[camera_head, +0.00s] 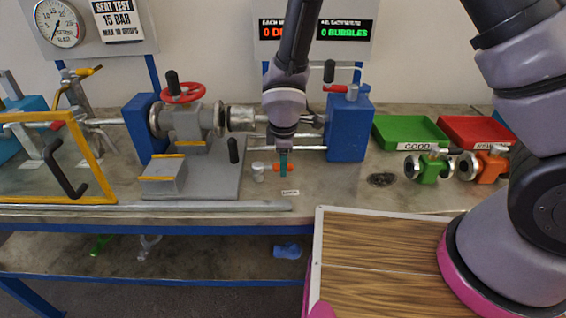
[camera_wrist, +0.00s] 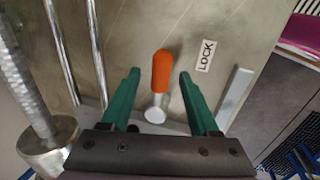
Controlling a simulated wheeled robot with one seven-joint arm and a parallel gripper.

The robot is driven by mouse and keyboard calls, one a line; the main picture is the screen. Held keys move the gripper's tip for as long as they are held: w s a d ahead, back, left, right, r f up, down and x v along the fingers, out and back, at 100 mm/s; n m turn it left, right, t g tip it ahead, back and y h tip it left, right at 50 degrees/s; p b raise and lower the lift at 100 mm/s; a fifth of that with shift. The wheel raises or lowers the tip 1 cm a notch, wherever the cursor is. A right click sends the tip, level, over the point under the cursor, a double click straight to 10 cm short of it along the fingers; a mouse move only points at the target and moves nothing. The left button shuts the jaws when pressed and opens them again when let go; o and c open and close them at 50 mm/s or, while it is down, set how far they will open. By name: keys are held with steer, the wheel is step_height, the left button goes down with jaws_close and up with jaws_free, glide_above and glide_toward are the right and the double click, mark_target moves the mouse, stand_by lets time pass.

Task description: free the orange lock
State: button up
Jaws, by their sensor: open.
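The orange lock shows in the wrist view as an orange grip (camera_wrist: 161,72) on a pale metal shaft with a round end (camera_wrist: 155,115). It lies between the two green fingers of my gripper (camera_wrist: 158,88), with a gap on each side. In the head view my gripper (camera_head: 283,163) points down at the bench, and its fingers partly hide the orange lock (camera_head: 276,168). The gripper is open and holds nothing. A white LOCK label (camera_wrist: 206,55) lies beside the lock; it also shows in the head view (camera_head: 290,192).
A clamp rig with a red handwheel (camera_head: 181,92) stands left of my gripper, and a blue block (camera_head: 348,128) stands right. Steel rods (camera_head: 305,144) run close behind. A green tray (camera_head: 408,130), red tray (camera_head: 475,130) and two small valves sit farther right.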

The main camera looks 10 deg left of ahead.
steer(key=v, duration=0.9)
steer(key=shift+r, duration=0.4)
steer(key=w+d+r+m+t, duration=0.1)
steer(key=w+d+r+m, duration=0.2)
steer(key=d+r+m, duration=0.5)
steer(key=w+d+r+m, duration=0.3)
steer(key=d+r+m, duration=0.1)
steer(key=d+r, duration=0.75)
steer(key=s+d+r+m+t, duration=0.1)
steer(key=s+d+r+m, duration=0.4)
steer(key=d+m, duration=0.1)
steer(key=s+d+r+m+t+y, duration=0.1)
steer(key=s+d+r+m+t, duration=0.1)
steer(key=s+d+r+m, duration=0.3)
steer(key=d+m, duration=0.1)
steer(key=d, duration=0.2)
steer(key=shift+s+d, duration=0.15)
steer(key=shift+s, duration=0.15)
steer(key=shift+c, duration=0.3)
